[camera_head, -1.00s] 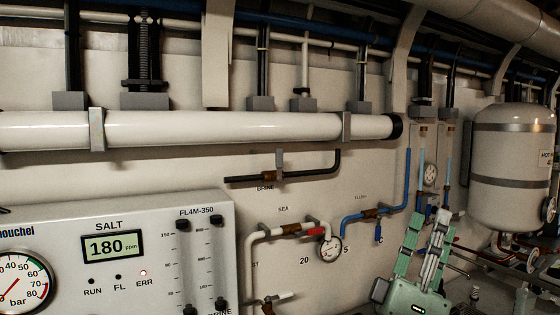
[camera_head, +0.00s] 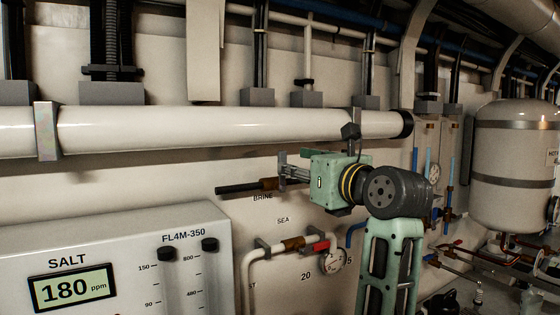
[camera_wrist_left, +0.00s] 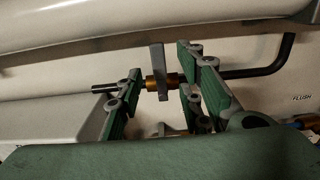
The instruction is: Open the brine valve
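The brine valve sits on a dark horizontal pipe above the "BRINE" label (camera_head: 263,197). Its brown body (camera_head: 269,184) shows in the head view, with its lever mostly hidden by my left gripper (camera_head: 284,168). In the left wrist view the valve body (camera_wrist_left: 172,80) is brass-coloured and its grey lever (camera_wrist_left: 158,70) stands across the pipe. My left gripper also shows there (camera_wrist_left: 160,66): its fingers are apart, one on each side of the lever, with gaps showing. It is open, and I cannot tell how deep the lever lies between the fingers. My right gripper is out of view.
A thick white pipe (camera_head: 220,128) runs just above the valve. The SALT panel (camera_head: 110,225) juts out at lower left. Below are the sea valve with a red handle (camera_head: 320,246) and a round gauge (camera_head: 333,261). A white tank (camera_head: 510,205) stands at right.

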